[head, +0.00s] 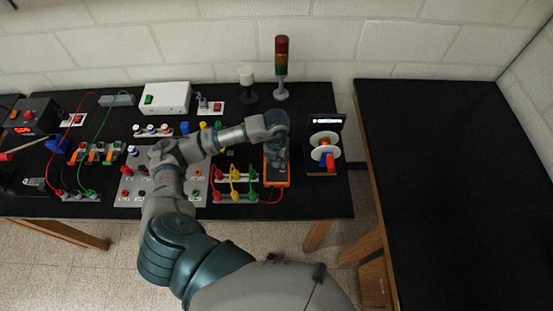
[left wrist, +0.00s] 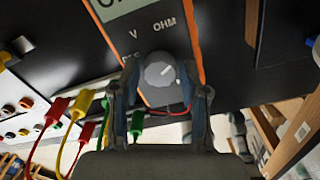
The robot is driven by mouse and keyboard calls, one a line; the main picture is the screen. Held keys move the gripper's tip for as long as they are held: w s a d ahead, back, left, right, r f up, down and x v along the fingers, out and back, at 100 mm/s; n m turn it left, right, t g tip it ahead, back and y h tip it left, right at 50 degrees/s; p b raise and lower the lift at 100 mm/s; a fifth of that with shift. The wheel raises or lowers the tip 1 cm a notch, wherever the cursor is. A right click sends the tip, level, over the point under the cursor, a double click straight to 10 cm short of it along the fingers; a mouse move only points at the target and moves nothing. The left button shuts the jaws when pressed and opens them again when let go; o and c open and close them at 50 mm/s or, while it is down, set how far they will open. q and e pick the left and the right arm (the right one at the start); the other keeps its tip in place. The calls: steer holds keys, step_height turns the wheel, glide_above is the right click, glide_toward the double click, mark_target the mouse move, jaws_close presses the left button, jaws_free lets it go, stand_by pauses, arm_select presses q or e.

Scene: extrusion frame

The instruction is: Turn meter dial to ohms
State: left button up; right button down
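The orange-edged meter (head: 277,176) stands near the right end of the left bench, mostly covered by my left gripper (head: 277,160) in the head view. In the left wrist view, its dark face (left wrist: 150,35) carries the labels V, OHM and what looks like OFF. The round grey dial (left wrist: 160,71) has a short white mark on its right part; which label it points to is hard to tell. My left gripper (left wrist: 160,90) is open, with one finger on each side of the dial and narrow gaps visible. Contact cannot be made out. My right gripper is not in view.
Red, yellow and green clip leads (head: 234,180) lie just left of the meter. A wire spool stand (head: 324,150) is close on its right. A signal tower (head: 281,65) stands behind. The right bench (head: 450,180) is bare.

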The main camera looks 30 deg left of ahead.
arm_select(q)
steer(key=shift+o, duration=0.4)
step_height(320, 180, up, 12)
stand_by(0.3)
steer(key=shift+f, duration=0.15)
stand_by(0.4)
